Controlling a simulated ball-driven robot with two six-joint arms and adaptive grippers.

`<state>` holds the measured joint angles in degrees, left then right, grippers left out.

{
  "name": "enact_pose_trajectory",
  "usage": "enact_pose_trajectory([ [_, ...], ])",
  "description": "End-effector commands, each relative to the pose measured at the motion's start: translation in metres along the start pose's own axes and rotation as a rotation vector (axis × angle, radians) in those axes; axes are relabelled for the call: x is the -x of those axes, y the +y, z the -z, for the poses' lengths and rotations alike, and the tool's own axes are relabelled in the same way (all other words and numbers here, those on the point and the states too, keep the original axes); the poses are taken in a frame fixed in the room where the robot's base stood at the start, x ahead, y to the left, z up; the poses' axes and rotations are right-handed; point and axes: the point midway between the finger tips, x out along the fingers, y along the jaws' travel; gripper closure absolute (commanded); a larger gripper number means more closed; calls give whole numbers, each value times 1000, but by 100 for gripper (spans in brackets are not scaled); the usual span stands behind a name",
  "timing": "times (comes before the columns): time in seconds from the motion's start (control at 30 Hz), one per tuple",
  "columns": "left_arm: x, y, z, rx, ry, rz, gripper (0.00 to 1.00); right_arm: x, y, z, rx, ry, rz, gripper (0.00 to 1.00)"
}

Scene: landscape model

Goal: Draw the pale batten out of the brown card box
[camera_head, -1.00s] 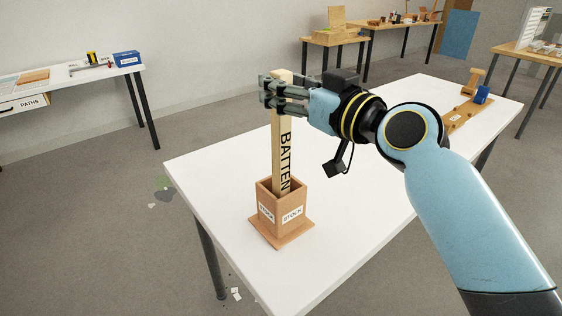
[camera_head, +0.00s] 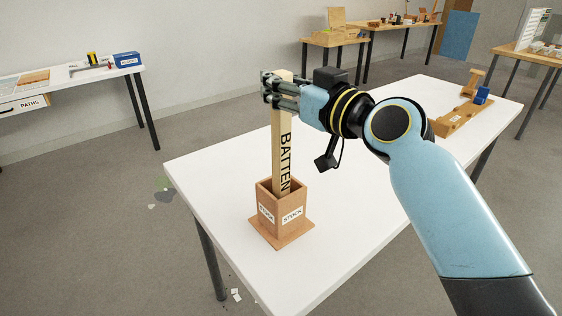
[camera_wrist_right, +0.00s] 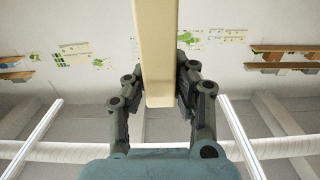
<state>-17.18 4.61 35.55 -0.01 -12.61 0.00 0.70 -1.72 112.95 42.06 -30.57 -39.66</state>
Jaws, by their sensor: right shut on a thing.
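The pale batten (camera_head: 281,150), lettered BATTEN, stands upright in the brown card box (camera_head: 281,218). Its lower end is hidden inside the box. The box bears STOCK labels and sits on a flat base on the white table. My right gripper (camera_head: 280,90) reaches in from the right and is shut on the batten near its top, well above the box rim. In the right wrist view the batten (camera_wrist_right: 158,60) runs between the fingers of my right gripper (camera_wrist_right: 155,95). My left gripper is not in view.
The white table (camera_head: 350,200) is clear around the box. A wooden piece with a blue part (camera_head: 465,112) lies at its far right end. Another table with a blue box (camera_head: 127,59) stands at the left, apart from this one.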

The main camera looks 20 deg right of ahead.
Motion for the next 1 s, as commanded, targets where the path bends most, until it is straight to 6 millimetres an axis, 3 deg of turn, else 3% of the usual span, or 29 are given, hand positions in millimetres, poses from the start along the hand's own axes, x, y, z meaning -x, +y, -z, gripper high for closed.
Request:
enact_pose_trajectory([
  [0.17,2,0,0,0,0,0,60,0,0,2,0,0,0,100],
  [0.67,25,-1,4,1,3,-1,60,0,0,33,0,1,0,100],
  [1.0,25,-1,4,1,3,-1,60,0,0,33,0,0,0,100],
])
